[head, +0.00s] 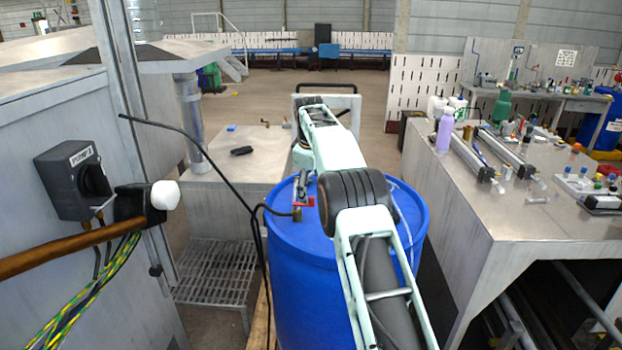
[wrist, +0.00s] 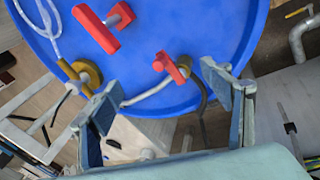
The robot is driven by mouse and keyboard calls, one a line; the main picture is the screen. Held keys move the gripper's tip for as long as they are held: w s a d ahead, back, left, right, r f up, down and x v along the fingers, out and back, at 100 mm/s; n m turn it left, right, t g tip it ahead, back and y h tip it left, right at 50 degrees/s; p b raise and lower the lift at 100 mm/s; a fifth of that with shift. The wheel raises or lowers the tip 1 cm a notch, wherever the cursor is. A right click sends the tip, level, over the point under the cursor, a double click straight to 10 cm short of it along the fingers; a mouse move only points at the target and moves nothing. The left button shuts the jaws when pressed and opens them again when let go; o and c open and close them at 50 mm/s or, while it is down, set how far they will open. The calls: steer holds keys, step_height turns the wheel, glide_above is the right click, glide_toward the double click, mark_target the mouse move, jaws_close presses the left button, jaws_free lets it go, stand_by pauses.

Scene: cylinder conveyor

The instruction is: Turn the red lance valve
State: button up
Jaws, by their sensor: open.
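In the wrist view, a small red valve handle (wrist: 172,67) sits on a pale pipe at the edge of a blue drum's lid (wrist: 215,25). A larger red handle (wrist: 97,28) with a grey stem lies further up and left on the lid. I cannot tell for sure which is the lance valve. My gripper (wrist: 161,88) is open and empty, its fingers apart on either side of the smaller handle; contact is not visible.
A black hose (head: 250,215) runs to the drum. A grey cabinet with a black switch box (head: 72,180) stands left. A metal bench (head: 500,210) with bottles and fittings stands right. A low metal table (head: 225,180) is behind the drum.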

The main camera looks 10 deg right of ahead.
mark_target(312, 197)
steer(key=shift+x, duration=3.4)
steer(key=shift+r, duration=0.1)
steer(key=c, duration=1.9)
steer(key=o, duration=0.5)
steer(key=shift+w+r, duration=0.1)
steer(key=shift+c, duration=0.6)
